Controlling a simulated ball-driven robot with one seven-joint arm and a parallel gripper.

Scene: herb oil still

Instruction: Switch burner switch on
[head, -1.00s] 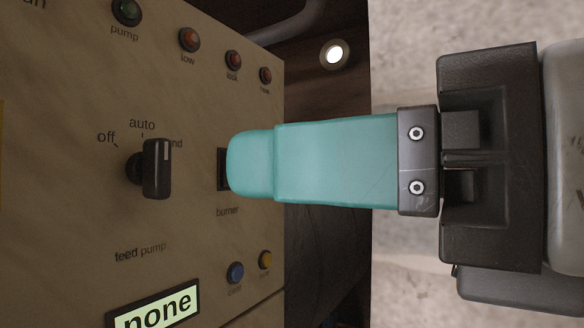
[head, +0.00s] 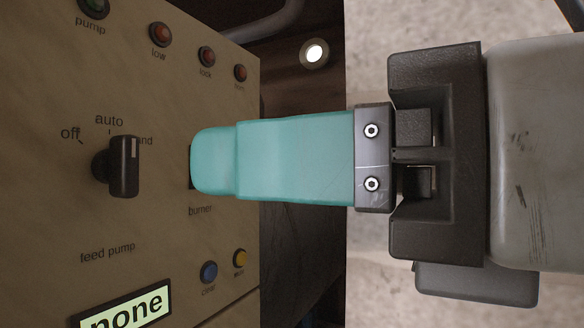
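The burner switch (head: 191,180) is on the beige control panel, just above the label "burner". Only a thin dark edge of it shows; my gripper's fingertip hides the rest, so I cannot tell its position. My gripper (head: 205,161) has teal fingers pointing left at the panel, with the tip over the switch. Only one finger's broad side shows, so I cannot see a gap between the fingers. I cannot tell whether the tip touches the switch.
A black rotary knob (head: 124,166) for the feed pump juts out left of the fingertip. Indicator lamps (head: 160,35) line the top. Blue (head: 209,271) and yellow (head: 240,258) buttons and a display (head: 125,309) reading "none" are below.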

